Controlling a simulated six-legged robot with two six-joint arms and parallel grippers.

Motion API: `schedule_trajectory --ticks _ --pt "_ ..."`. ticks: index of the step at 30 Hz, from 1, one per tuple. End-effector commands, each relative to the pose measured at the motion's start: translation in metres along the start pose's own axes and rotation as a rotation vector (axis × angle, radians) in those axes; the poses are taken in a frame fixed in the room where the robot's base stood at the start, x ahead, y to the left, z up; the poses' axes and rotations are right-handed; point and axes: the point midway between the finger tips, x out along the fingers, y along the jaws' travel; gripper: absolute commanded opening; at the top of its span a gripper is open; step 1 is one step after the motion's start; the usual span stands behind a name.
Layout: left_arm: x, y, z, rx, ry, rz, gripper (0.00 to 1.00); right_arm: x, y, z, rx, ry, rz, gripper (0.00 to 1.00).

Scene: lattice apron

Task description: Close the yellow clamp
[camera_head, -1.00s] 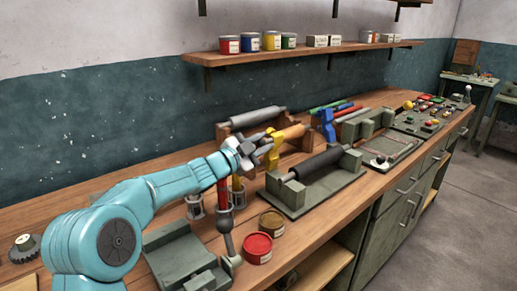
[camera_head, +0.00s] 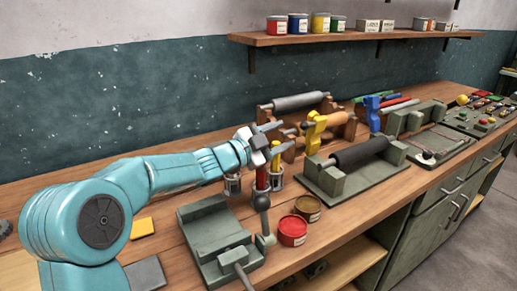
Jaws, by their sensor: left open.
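My left gripper (camera_head: 281,138) is open and empty, just to the left of the yellow clamp in the picture. Its two fingers point right, toward the clamp, with a visible gap between fingertips and clamp. I cannot tell how far apart they are in depth, or whether the clamp is open. My right gripper is not in view.
A blue clamp (camera_head: 374,113) stands farther right. A black roller in a grey-green cradle (camera_head: 318,180) lies in front of the yellow clamp. Metal cups with tools (camera_head: 275,181) stand below my gripper. Red (camera_head: 293,231) and brown (camera_head: 308,207) tins sit near the front edge.

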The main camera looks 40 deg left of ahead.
Motion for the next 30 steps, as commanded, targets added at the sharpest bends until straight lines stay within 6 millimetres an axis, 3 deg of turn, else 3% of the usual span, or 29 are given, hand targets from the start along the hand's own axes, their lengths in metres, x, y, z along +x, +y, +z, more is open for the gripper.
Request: schedule_trajectory --ticks 3,9,21,23,25,30 --pt "-0.032 0.000 0.001 0.001 -0.003 -0.002 0.50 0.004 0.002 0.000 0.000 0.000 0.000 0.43" --pt "-0.064 0.000 0.001 0.001 -0.002 -0.001 0.50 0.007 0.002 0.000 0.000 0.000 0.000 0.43" --pt "-0.074 0.000 0.000 0.000 0.000 0.002 0.50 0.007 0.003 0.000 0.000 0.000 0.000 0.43" --pt "-0.074 0.000 -0.001 0.000 0.000 0.002 0.50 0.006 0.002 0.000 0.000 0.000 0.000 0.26" --pt "-0.074 -0.005 -0.006 0.000 0.000 0.002 0.50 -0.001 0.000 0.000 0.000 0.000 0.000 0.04" --pt "-0.071 -0.038 -0.040 0.000 0.000 0.001 0.50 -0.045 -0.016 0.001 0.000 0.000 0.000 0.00"
